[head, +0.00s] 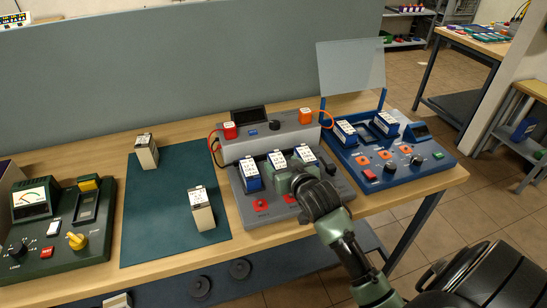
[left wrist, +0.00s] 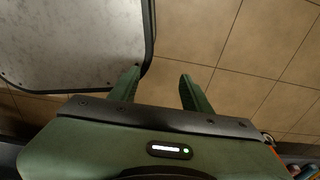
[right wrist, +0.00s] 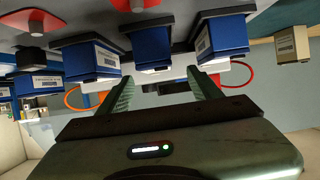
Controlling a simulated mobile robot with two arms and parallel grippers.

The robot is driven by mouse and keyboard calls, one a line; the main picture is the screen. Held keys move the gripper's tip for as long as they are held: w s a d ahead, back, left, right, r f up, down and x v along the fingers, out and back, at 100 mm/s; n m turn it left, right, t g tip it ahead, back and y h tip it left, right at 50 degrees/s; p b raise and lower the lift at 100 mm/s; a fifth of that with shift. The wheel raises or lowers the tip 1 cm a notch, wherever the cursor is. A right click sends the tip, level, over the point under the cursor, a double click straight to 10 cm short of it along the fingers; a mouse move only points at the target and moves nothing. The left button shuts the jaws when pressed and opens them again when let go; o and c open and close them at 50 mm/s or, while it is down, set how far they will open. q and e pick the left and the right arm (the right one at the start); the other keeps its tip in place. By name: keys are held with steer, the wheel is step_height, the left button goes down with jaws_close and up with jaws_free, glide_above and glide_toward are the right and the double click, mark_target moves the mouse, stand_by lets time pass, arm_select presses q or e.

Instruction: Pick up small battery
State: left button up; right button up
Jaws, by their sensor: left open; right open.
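Three blue batteries with white tops stand in the grey charging station: left (head: 249,176), middle (head: 277,159) and right (head: 304,154). My right gripper (head: 284,176) is over this station and partly hides the middle and right batteries. In the right wrist view its jaws (right wrist: 161,82) are open and empty, with the middle blue battery (right wrist: 153,52) just beyond and between the fingertips. Two beige batteries stand on the green mat, one at the back (head: 147,155) and one at the front (head: 203,213). My left gripper (left wrist: 158,82) is open and empty above floor tiles.
A blue station (head: 400,165) with two blue batteries stands to the right. A dark green tester (head: 60,225) with a yellow knob stands at the left. A grey unit (head: 265,142) with red and orange plugs is behind the charging station. The green mat (head: 150,220) has free room.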

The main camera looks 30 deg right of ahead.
mark_target(277, 158)
steer(key=shift+x, duration=1)
steer(key=shift+w+d+f, duration=0.1)
steer(key=shift+w+d, duration=0.05)
steer(key=shift+w, duration=0.35)
steer(key=x, duration=0.2)
steer(key=p+x, duration=0.1)
steer(key=x, duration=0.1)
steer(key=shift+w+d+f, duration=0.2)
steer(key=shift+f, duration=0.25)
steer(key=shift+w+f, duration=0.1)
steer(key=shift+w, duration=0.05)
jaws_close()
arm_select(q)
steer(key=shift+s+r, duration=0.55)
steer(key=shift+s, duration=0.15)
